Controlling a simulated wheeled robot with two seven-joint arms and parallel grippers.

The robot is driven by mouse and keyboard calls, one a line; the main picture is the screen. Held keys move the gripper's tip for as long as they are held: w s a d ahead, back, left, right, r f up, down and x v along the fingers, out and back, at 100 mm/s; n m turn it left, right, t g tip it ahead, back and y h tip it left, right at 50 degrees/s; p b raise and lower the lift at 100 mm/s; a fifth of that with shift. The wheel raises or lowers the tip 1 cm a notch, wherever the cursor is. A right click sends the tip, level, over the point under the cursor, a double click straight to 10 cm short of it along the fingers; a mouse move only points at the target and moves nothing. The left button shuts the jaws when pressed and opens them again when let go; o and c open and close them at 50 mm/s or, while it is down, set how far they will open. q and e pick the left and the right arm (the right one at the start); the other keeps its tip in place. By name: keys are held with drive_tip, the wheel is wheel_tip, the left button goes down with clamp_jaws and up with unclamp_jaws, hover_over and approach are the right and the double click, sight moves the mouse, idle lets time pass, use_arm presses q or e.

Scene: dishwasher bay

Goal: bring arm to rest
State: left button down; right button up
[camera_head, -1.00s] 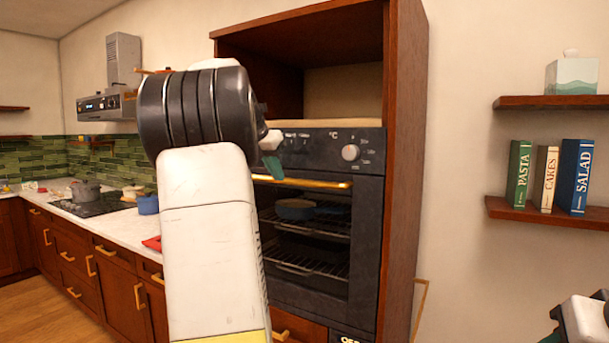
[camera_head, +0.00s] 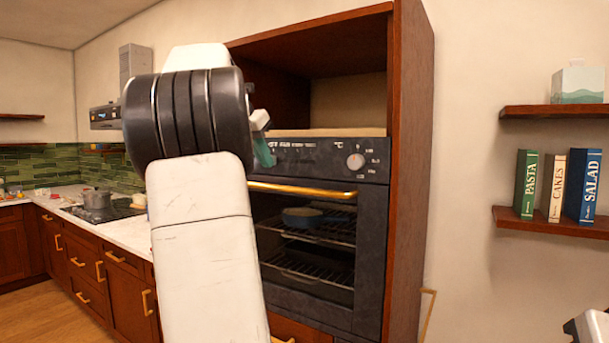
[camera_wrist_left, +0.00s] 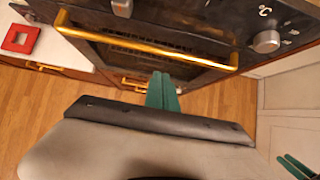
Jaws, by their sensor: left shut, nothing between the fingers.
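My left arm rises in the middle of the head view, with its black ringed joint in front of the oven cabinet. The teal fingers of my left gripper (camera_head: 264,150) show just right of that joint, in front of the oven's control panel. In the left wrist view the left gripper (camera_wrist_left: 162,92) is shut with nothing in it, near the gold oven handle (camera_wrist_left: 145,46) and apparently apart from it. A piece of my right arm shows at the head view's lower right corner. Teal fingers, apparently of my right gripper (camera_wrist_left: 298,166), show at the wrist view's lower right; their opening is unclear.
The oven (camera_head: 330,250) is closed, with a blue pan (camera_head: 302,216) behind its glass. A wooden shelf (camera_head: 550,223) with several books stands on the right wall. A counter with a pot (camera_head: 97,198) runs along the left. A red square item (camera_wrist_left: 20,39) lies on the counter.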

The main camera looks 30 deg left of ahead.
use_arm(q)
drive_tip(key=shift+v, duration=1.5)
